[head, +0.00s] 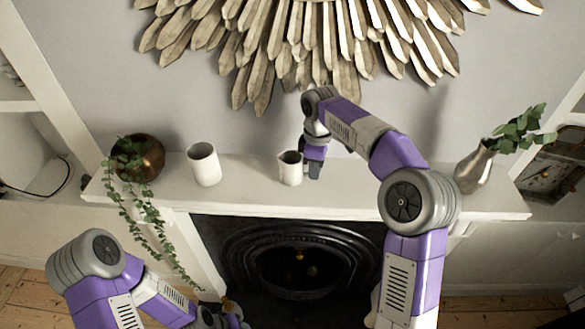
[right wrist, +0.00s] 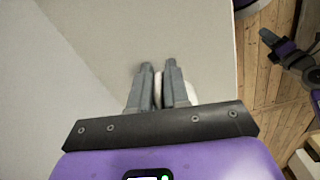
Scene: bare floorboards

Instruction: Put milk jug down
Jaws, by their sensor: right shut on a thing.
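The white milk jug (head: 290,170) is upright on the mantel shelf (head: 250,193), as far as the head view shows. My right gripper (head: 314,168) is at its right side, pointing down and shut on it. In the right wrist view the two fingers (right wrist: 158,80) are close together with a thin white part of the jug between them. More of the jug (right wrist: 191,92) shows beside the right finger; the rest is hidden. My left gripper (head: 235,314) is low at the bottom edge, partly cut off, and its fingers are unclear.
A white cup (head: 204,164) stands left of the jug. A copper pot (head: 148,158) with trailing ivy is at the shelf's left end. A silver vase (head: 474,168) with leaves is at the right. A sunburst decoration (head: 260,50) hangs above. The fireplace (head: 300,260) is below.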

